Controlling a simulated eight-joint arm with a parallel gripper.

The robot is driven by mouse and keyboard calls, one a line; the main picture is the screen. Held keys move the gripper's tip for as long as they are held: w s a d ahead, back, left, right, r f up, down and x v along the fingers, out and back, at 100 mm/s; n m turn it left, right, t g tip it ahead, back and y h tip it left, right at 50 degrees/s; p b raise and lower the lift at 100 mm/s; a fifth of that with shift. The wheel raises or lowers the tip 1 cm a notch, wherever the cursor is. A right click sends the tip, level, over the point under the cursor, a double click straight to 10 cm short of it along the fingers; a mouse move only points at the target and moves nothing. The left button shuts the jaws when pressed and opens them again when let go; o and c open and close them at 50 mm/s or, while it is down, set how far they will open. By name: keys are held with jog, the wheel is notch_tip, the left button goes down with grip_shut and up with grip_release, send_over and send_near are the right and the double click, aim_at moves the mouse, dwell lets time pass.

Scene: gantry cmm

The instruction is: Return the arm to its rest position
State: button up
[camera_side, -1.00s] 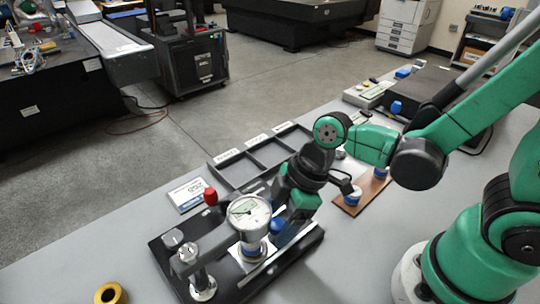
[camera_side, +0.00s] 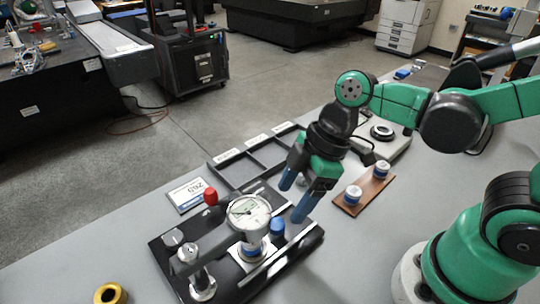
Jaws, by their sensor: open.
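My gripper (camera_side: 294,202) is open and empty, with its two blue fingers pointing down and to the left. It hangs in the air above the table, just right of the dial gauge (camera_side: 249,212). The gauge stands on a black base plate (camera_side: 172,268) with a red knob (camera_side: 210,196) and a blue-capped part (camera_side: 277,227) beside it. My wrist and green arm reach up and to the right from the gripper toward my base.
A sorting tray (camera_side: 237,173) with empty compartments lies behind the gauge. A flat device (camera_side: 392,142) stands behind my wrist. A brass ring (camera_side: 110,294) sits front left.

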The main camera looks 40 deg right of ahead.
jog(key=w+d+r+m+t+h, duration=0.3)
jog(key=d+m, duration=0.6)
jog(key=m, duration=0.3)
jog(key=shift+d+r+m+t+h, duration=0.25)
jog(key=shift+r+t+h, duration=0.35)
jog(key=shift+t, duration=0.5)
jog(key=shift+a, duration=0.1)
